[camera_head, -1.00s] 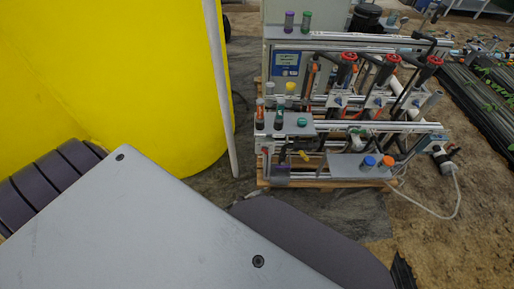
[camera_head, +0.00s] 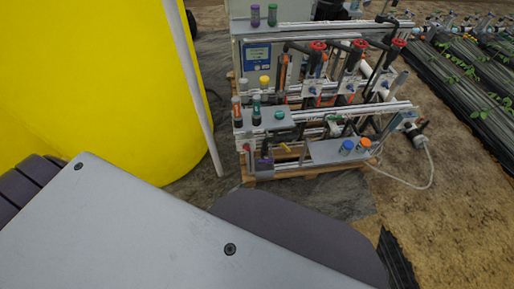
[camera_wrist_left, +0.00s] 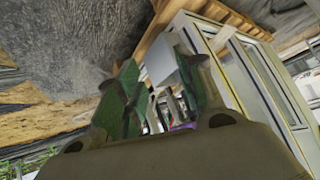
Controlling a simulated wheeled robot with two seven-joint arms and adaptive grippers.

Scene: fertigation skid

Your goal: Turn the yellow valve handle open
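The yellow valve handle (camera_head: 285,147) is a small yellow bar low on the front of the fertigation skid (camera_head: 320,109) in the head view. It sits left of a grey shelf, and I cannot tell its exact angle. My left gripper (camera_wrist_left: 160,75) shows in the left wrist view, its two green fingers apart with nothing clearly held between them. Beyond the fingers are a pale block and blurred skid parts. I cannot make out the handle there. In the head view I cannot pick out either gripper; my own grey panel covers the lower left.
A large yellow tank (camera_head: 90,80) stands left, with a pale pole (camera_head: 195,90) beside it. Red valve wheels (camera_head: 318,45) and blue and orange capped bottles (camera_head: 347,146) crowd the skid. A white hose (camera_head: 410,186) lies on the ground at right. Planted rows lie beyond.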

